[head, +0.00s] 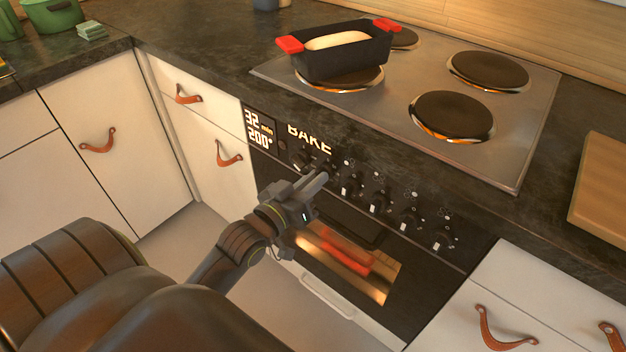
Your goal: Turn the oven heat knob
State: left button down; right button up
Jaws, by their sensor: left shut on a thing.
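The oven's black control panel has a row of several knobs, with a free knob (350,187) just right of my gripper. My left gripper (322,178) reaches up to the left part of this row and is shut on a knob, the oven heat knob as far as I can tell. The fingers hide most of that knob, so its angle cannot be read. The display (259,131) reads 32 min and 200°, and the lettering beside it reads BAKE (309,138). The oven window (345,262) glows orange below. My right gripper is not in view.
A dark loaf pan (345,58) with red grips and a pale loaf stands on a burner of the hob (400,125). A wooden board (602,190) lies at right. Cabinets with leather pulls (98,141) flank the oven. A green pot (52,14) stands at back left.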

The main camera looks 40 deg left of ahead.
pick_arm(q)
jog(key=shift+m, duration=1.5)
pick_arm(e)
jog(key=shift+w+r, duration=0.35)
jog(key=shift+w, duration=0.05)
pick_arm(q)
jog(key=c, duration=1.5)
grip_release()
jog(key=shift+o, duration=0.2)
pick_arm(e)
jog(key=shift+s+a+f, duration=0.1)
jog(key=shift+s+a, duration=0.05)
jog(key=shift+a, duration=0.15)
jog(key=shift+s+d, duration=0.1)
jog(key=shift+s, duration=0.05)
pick_arm(q)
jog(key=shift+s, duration=0.1)
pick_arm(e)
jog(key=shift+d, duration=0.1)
